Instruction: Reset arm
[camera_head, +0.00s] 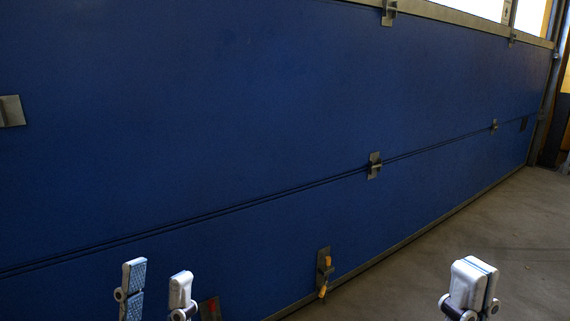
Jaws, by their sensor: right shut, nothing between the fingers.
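My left gripper (157,285) stands at the bottom left of the head view, with its two white fingertips pointing up and a clear gap between them. It is open and nothing shows between the fingers. My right gripper (473,278) is at the bottom right, its fingertips pressed together, shut and empty. Both are cut off by the lower picture edge, so the rest of the arms is hidden. The two grippers are wide apart, and neither appears to hold anything. No glass frame shows in this view.
A large blue panelled door (230,110) fills most of the view, with metal hinges (374,166) along its seams. Bare concrete floor (420,255) lies at the right. Bright windows (480,8) show at top right.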

